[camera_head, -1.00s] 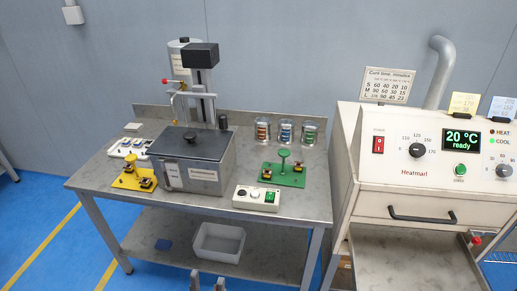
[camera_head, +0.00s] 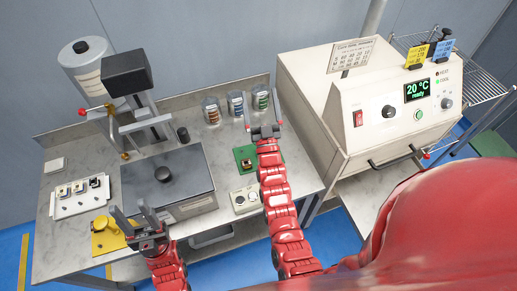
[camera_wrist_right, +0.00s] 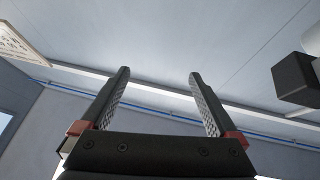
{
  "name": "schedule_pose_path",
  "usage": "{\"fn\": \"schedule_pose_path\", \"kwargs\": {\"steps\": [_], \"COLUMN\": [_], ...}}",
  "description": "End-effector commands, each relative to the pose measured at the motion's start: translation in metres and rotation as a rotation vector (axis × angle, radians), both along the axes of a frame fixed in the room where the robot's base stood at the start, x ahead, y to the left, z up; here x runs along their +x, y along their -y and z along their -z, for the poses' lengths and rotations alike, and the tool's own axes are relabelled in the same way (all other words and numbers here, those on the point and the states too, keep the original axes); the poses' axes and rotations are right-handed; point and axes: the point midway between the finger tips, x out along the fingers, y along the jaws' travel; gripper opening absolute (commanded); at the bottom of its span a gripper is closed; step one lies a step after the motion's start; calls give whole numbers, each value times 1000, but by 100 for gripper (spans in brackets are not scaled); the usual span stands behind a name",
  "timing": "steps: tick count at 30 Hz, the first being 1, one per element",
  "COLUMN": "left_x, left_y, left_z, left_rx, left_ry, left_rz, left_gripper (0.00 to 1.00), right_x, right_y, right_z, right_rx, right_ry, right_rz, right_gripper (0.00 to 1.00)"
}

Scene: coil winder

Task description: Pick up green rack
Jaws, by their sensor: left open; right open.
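The green rack (camera_head: 239,152) stands on the metal table, mostly hidden behind my right arm; a strip of its base and a small dark part on it show. My right gripper (camera_head: 262,108) is open and empty, above and beyond the rack toward the table's back edge. In the right wrist view its two fingers (camera_wrist_right: 160,78) are spread, with only wall and ceiling between them.
A grey lidded box (camera_head: 168,180) stands mid-table, with the winder (camera_head: 130,85) behind it. Several coil jars (camera_head: 235,105) stand at the back. A white control box (camera_head: 245,199) sits in front of the green rack. The Heatmart oven (camera_head: 340,95) is at the right.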

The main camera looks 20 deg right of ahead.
Motion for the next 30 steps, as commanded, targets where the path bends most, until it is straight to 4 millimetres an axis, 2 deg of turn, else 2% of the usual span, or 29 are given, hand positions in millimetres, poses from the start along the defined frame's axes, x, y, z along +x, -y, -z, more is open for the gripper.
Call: {"fn": "schedule_pose_path", "kwargs": {"steps": [1,3,6,9,12,14,17,21,24,27,30], "left_x": [0,0,0,0,0,0,0,0,0,0,0], "left_y": [0,0,0,0,0,0,0,0,0,0,0], "left_z": [1,1,1,1,1,1,1,1,1,1,3], "left_rx": [0,0,0,0,0,0,0,0,0,0,0], "left_ry": [0,0,0,0,0,0,0,0,0,0,0], "left_rz": [0,0,0,0,0,0,0,0,0,0,0], "left_gripper": [50,50,50,50,50,50,50,50,50,50,50], "right_x": [26,61,101,126,133,130,113,73,45,26,15], "right_y": [5,10,16,19,20,20,19,17,15,14,13], "right_z": [9,29,61,89,111,120,127,124,117,109,108], "right_rx": [11,28,53,76,96,106,119,136,147,154,157], "right_ry": [-89,-246,-490,-734,-977,-1121,-1354,-1640,-1791,-1886,-1938], "right_rz": [13,24,31,27,13,3,-18,-47,-63,-75,-80], "right_gripper": [95,95,95,95,95,95,95,95,95,95,95]}}
